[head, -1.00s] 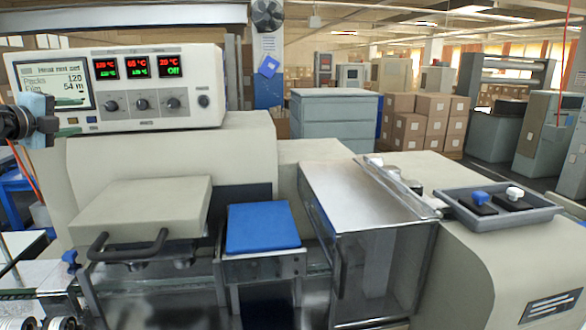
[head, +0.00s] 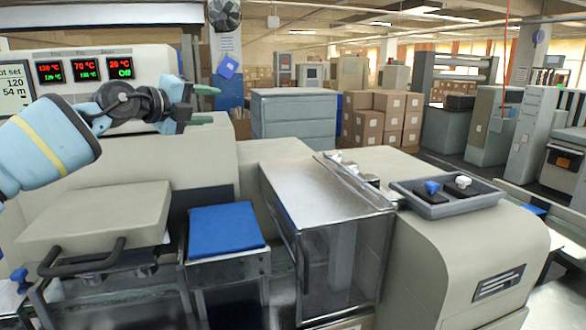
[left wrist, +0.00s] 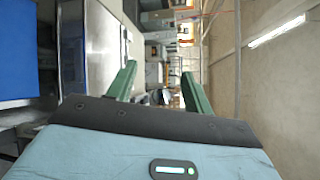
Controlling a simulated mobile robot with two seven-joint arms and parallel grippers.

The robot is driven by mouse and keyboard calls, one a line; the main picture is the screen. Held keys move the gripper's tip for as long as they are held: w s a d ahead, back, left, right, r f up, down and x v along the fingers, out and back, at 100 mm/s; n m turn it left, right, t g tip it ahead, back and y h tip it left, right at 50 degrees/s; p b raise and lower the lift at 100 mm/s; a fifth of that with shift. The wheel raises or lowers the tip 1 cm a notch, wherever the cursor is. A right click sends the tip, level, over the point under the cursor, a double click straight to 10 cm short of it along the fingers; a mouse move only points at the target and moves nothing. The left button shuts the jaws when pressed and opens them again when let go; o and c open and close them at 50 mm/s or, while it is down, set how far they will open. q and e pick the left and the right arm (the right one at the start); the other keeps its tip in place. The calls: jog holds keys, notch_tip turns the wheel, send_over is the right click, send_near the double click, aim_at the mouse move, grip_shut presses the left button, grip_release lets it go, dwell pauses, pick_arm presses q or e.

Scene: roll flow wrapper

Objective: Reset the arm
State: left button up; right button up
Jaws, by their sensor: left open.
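My left arm comes in from the left in the head view, light blue with a yellow band and a black wrist. My left gripper (head: 209,104) is raised in front of the control panel (head: 66,55), with its green fingers pointing right. It is open and empty, and covers part of the panel's lower right. In the left wrist view, the two green fingers of the gripper (left wrist: 158,72) stand apart with nothing between them. My right gripper is not in view.
Below is the machine with a beige handled cover (head: 98,212), a blue pad (head: 224,229) and a glass-sided metal housing (head: 315,195). A grey tray (head: 430,205) with a blue-knobbed and a white-knobbed piece sits at right. Cartons (head: 372,125) and a grey cabinet (head: 302,115) stand behind.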

pick_arm(q)
jog(key=s+d+f+n+g+h, duration=0.1)
jog(key=d+f+n+h, duration=0.15)
jog(key=f, duration=0.85)
jog(key=s+d+f+n+h, duration=0.1)
jog(key=s+d+f, duration=0.15)
jog(key=f, duration=0.85)
jog(key=s+a+f+n+t+y, duration=0.1)
jog(key=s+f+n, duration=0.35)
jog(key=f, duration=0.55)
jog(key=s+a+f+n+t+y, duration=0.15)
jog(key=s+f+n, duration=0.3)
jog(key=f, duration=0.65)
jog(key=s+a+f+n+g+y, duration=0.1)
jog(key=s+a+f+n+y, duration=0.25)
jog(key=s+f, duration=0.45)
jog(key=s+a+f+n+y, duration=0.2)
jog(key=s+a+f+n, duration=0.15)
jog(key=s+f, duration=0.4)
jog(key=s+a+f+n+g+y, duration=0.15)
jog(key=s+a+f, duration=0.25)
jog(key=s, duration=0.7)
jog(key=s+a+f+n+g+y, duration=0.1)
jog(key=s+a+f+g+y, duration=0.25)
jog(key=s, duration=0.65)
jog(key=d+n+t+h, duration=0.1)
jog(key=d+n, duration=0.4)
jog(key=d, duration=0.5)
jog(key=shift+s+d+f, duration=0.35)
jog(key=shift+s+f, duration=0.05)
